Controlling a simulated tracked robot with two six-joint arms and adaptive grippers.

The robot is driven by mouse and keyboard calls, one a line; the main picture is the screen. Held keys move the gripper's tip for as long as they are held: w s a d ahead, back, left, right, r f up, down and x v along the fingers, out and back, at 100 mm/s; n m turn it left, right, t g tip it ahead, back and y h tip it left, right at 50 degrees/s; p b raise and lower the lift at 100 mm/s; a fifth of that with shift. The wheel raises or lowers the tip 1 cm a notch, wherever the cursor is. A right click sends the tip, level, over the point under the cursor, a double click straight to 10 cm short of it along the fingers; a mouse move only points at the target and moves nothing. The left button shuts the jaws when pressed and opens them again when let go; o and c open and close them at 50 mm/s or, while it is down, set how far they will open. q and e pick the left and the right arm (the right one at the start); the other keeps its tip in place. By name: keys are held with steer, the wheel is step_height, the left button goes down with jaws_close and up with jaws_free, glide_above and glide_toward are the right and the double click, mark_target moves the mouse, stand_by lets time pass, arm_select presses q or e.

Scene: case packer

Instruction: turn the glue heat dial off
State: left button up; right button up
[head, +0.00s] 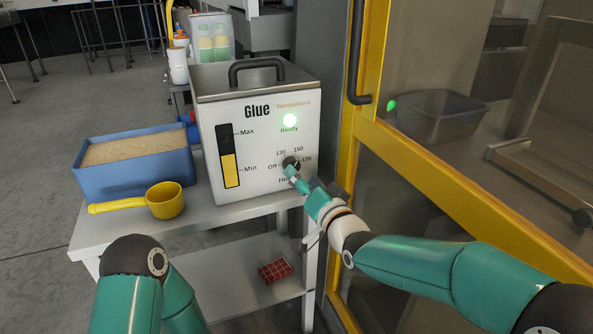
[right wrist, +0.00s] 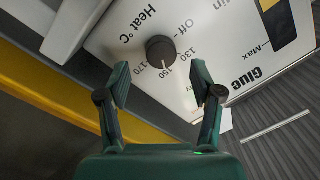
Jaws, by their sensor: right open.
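The glue heat dial (head: 291,162) is a small dark round knob on the front of the white glue tank (head: 215,140). In the right wrist view the dial (right wrist: 160,49) shows a pale mark pointing toward 150; Off, 130, 150 and 170 are printed around it. My right gripper (head: 289,173) is in front of the dial and partly covers its lower area. In the right wrist view the gripper (right wrist: 160,72) is open, with the dial just beyond and between its fingertips, apparently untouched. My left gripper is out of view; only its arm shows.
A blue bin of granules (head: 135,178) and a yellow scoop (head: 165,200) stand left of the tank on the white table (head: 225,222). A yellow door frame (head: 450,186) is close on the right.

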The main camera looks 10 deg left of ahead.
mark_target(293, 160)
steer(key=shift+x, duration=2.15)
steer(key=c, duration=1.1)
steer(key=shift+c, duration=0.2)
steer(key=shift+f, duration=0.1)
